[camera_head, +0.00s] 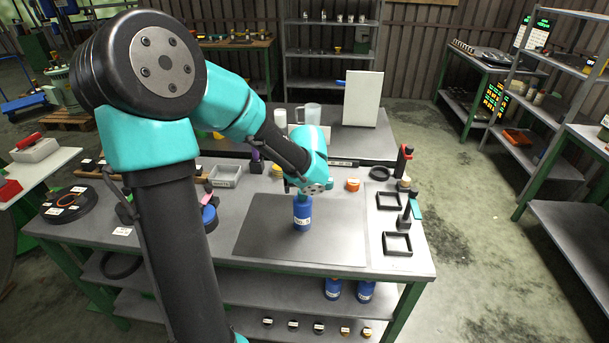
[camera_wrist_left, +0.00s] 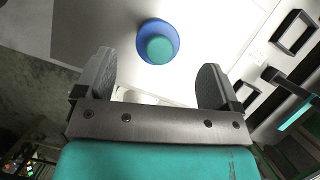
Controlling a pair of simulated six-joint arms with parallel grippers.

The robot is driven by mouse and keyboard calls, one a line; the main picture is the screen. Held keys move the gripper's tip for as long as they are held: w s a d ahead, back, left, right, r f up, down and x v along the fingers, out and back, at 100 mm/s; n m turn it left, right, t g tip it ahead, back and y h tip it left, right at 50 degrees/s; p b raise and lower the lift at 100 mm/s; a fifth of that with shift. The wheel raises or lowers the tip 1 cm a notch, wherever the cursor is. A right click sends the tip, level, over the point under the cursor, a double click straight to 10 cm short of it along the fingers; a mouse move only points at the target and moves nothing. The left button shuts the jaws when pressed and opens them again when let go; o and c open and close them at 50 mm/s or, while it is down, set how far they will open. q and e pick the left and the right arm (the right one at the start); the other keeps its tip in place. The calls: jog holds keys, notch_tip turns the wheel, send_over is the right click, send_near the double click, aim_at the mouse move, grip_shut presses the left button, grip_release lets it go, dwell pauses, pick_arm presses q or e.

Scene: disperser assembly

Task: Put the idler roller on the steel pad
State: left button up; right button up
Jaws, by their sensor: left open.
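A blue cylinder with a white label (camera_head: 302,214) stands upright on the flat grey pad (camera_head: 262,240) on the bench. Its round green top (camera_wrist_left: 159,48) shows in the left wrist view, beyond the fingertips and roughly centred between them. No name on it is readable, so I cannot tell if it is the idler roller. My left gripper (camera_wrist_left: 154,70) is open and empty, with its two dark fingers apart. In the head view my left wrist is just above the cylinder and hides most of the fingers. My right gripper is not in view.
Black square frames (camera_head: 397,244) and a dark upright post (camera_head: 404,213) stand right of the pad. An orange part (camera_head: 353,184) and a black ring (camera_head: 379,173) lie behind it. A grey tray (camera_head: 225,176) is at the left. The pad's front and right are clear.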

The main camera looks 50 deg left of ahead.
pick_arm(q)
jog(key=v, duration=0.5)
jog(key=shift+r, duration=0.3)
jog(key=shift+d, duration=0.1)
